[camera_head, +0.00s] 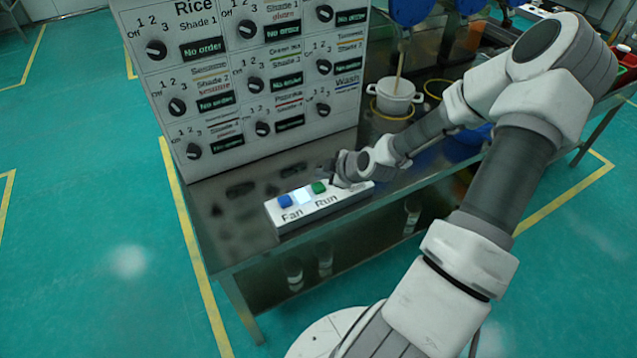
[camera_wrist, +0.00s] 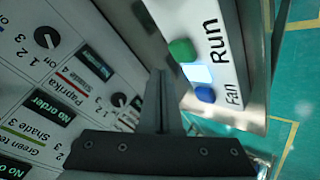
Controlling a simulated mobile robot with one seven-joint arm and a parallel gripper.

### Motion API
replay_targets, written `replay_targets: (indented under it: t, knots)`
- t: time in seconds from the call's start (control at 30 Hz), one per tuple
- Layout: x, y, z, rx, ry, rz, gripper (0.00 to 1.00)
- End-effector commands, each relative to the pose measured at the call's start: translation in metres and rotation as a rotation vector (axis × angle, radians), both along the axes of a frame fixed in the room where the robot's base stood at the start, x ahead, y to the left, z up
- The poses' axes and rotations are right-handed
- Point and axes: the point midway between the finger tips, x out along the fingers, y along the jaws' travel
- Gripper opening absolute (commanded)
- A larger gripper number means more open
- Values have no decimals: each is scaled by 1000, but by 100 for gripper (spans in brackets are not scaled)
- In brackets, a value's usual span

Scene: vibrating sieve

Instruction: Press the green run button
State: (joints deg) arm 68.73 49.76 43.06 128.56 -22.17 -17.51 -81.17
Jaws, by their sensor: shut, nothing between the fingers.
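The green run button (camera_head: 319,187) sits on a white control box (camera_head: 300,213) above the label "Run", near the front edge of the steel table. It also shows in the wrist view (camera_wrist: 181,50). A blue button (camera_head: 285,201) marked "Fan" is to its left, with a pale lit square between them. My gripper (camera_head: 336,180) is just right of the green button in the head view, apart from it as far as I can tell. In the wrist view my gripper (camera_wrist: 161,78) has its fingers together and empty, their tips pointing beside the green button.
A large panel (camera_head: 250,80) with several knobs and "No order" displays stands behind the box. A white pot (camera_head: 396,97) with a stick in it stands at the back right. Bare steel table (camera_head: 212,228) lies left of the box.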

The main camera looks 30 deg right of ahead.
Motion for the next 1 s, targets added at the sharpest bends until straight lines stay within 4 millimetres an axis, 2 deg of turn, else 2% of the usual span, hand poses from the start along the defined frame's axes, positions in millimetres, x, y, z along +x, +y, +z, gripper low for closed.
replay_targets:
  t: [0.03, 0.3, 1.0]
  knots:
    - [0, 0, 10, -1, 0, 1, 0]
    - [0, 0, 35, 0, 0, 0, 0]
    - [0, 0, 35, 0, 0, 0, 0]
